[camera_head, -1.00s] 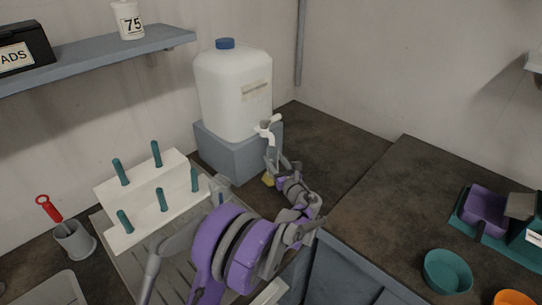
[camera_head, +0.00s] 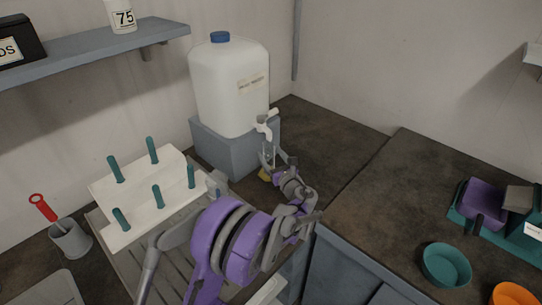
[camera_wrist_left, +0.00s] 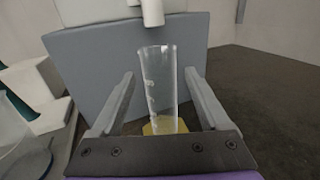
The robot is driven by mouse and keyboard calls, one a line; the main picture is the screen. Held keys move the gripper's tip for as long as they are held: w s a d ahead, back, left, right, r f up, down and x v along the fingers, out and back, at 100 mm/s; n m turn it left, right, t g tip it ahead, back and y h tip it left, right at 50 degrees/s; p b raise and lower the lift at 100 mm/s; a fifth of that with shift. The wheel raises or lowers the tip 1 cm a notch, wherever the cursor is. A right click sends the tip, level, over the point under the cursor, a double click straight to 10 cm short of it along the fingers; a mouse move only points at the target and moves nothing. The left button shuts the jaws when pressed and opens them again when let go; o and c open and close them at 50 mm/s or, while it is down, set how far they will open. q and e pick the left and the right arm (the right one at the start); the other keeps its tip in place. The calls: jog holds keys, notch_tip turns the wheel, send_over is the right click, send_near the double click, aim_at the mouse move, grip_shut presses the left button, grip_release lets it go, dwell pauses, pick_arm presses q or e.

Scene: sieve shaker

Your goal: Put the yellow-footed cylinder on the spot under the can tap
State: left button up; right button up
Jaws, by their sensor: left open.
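The yellow-footed cylinder is a clear graduated tube (camera_wrist_left: 158,85) on a yellow foot (camera_wrist_left: 163,125); it stands upright. In the head view its yellow foot (camera_head: 265,175) shows below the can tap (camera_head: 266,124). The white can (camera_head: 229,85) with a blue cap stands on a grey block (camera_head: 222,147). In the left wrist view the tap spout (camera_wrist_left: 151,12) is just above and slightly left of the cylinder's mouth. My left gripper (camera_wrist_left: 160,90) is open, its fingers on either side of the cylinder with gaps visible. The marked spot is hidden.
A white peg rack (camera_head: 140,195) with teal pegs stands left on a grooved drainer (camera_head: 128,255). A grey cup (camera_head: 71,238) holds a red-handled tool. A teal bowl (camera_head: 446,265) is on the right counter. The dark counter (camera_head: 320,125) right of the block is clear.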

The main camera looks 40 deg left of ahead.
pick_arm(q)
jog(key=shift+r, duration=0.25)
jog(key=v, duration=1.2)
jog(key=shift+f, duration=0.1)
